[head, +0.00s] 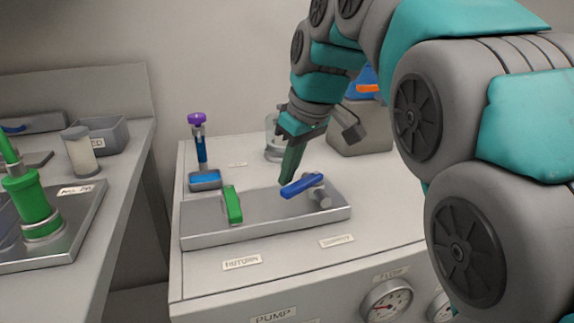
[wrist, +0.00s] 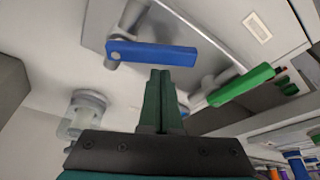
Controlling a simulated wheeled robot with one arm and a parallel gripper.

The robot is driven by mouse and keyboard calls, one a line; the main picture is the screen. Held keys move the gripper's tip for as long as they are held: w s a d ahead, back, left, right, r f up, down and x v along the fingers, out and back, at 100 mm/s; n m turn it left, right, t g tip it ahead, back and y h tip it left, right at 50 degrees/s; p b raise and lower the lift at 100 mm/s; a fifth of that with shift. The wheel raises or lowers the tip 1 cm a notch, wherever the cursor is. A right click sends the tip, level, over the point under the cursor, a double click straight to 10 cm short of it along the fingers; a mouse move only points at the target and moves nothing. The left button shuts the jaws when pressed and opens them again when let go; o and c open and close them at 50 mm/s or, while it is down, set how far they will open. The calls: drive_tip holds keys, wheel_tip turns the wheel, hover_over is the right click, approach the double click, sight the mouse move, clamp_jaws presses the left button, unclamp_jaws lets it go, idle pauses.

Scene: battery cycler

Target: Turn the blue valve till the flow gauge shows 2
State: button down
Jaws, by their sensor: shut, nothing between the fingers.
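The blue valve handle (head: 301,185) sits on the right part of a grey metal tray (head: 265,231), above the SUPPLY label. It lies slanted in the head view. In the wrist view the blue handle (wrist: 152,54) lies across the picture just beyond my fingertips. My gripper (head: 288,178) is shut and empty, its tips beside the handle's left end. The shut green fingers also show in the wrist view (wrist: 160,78). I cannot tell whether they touch the handle. The gauge marked FLOW (head: 387,300) is on the front panel with a red needle; its reading is too small to tell.
A green valve handle (head: 233,204) stands left of the blue one, above the RETURN label (head: 242,262). A blue column with a purple top (head: 198,132) stands behind. A glass jar (head: 273,141) is behind my gripper. A side bench at left holds a green device (head: 32,205).

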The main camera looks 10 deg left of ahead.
drive_tip(key=shift+s+d, duration=0.2)
drive_tip(key=shift+d, duration=0.1)
drive_tip(key=shift+s+d+b, duration=0.45)
drive_tip(key=shift+d+b, duration=0.2)
drive_tip(key=shift+b, duration=0.25)
drive_tip(key=shift+a, duration=0.1)
